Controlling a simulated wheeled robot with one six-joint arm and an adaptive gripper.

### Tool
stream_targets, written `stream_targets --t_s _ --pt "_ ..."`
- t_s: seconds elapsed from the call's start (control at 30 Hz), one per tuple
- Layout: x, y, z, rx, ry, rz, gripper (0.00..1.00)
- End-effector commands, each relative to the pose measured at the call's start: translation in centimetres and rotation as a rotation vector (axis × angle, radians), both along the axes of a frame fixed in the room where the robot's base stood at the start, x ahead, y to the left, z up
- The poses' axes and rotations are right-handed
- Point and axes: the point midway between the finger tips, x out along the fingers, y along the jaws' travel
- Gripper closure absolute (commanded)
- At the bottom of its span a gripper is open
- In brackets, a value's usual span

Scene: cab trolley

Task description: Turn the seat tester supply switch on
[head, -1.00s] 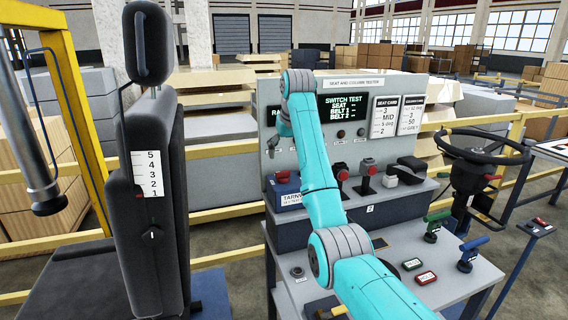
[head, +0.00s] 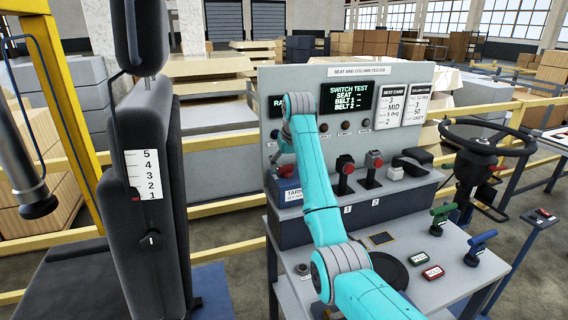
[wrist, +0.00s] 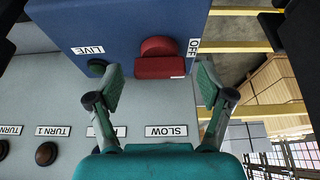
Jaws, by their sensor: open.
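The red supply switch (wrist: 159,48) is on a blue box (wrist: 120,22) in the wrist view, with a round back and a block-shaped handle. An OFF label (wrist: 194,47) is to its right. A LIVE label (wrist: 88,50) and a dark green lamp (wrist: 97,66) are to its left. My gripper (wrist: 160,82) is open and empty, its fingers either side of the switch's line and apart from it.
The grey tester panel (head: 345,75) stands behind the box. A black seat (head: 140,170) stands at left. The bench (head: 455,285) holds green and red buttons and two handles. A SLOW label (wrist: 172,131) shows on the panel.

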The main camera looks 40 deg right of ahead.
Motion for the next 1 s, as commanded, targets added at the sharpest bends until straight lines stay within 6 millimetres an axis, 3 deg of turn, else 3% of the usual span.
stream_targets --t_s 0.27,0.5,1.0 --pt "0.0 -0.04 -0.05 0.0 -0.001 0.0 0.23" --pt "0.0 -0.03 -0.04 0.0 -0.001 0.0 0.8" --pt "0.02 0.04 -0.04 -0.002 -0.001 -0.112 0.8"
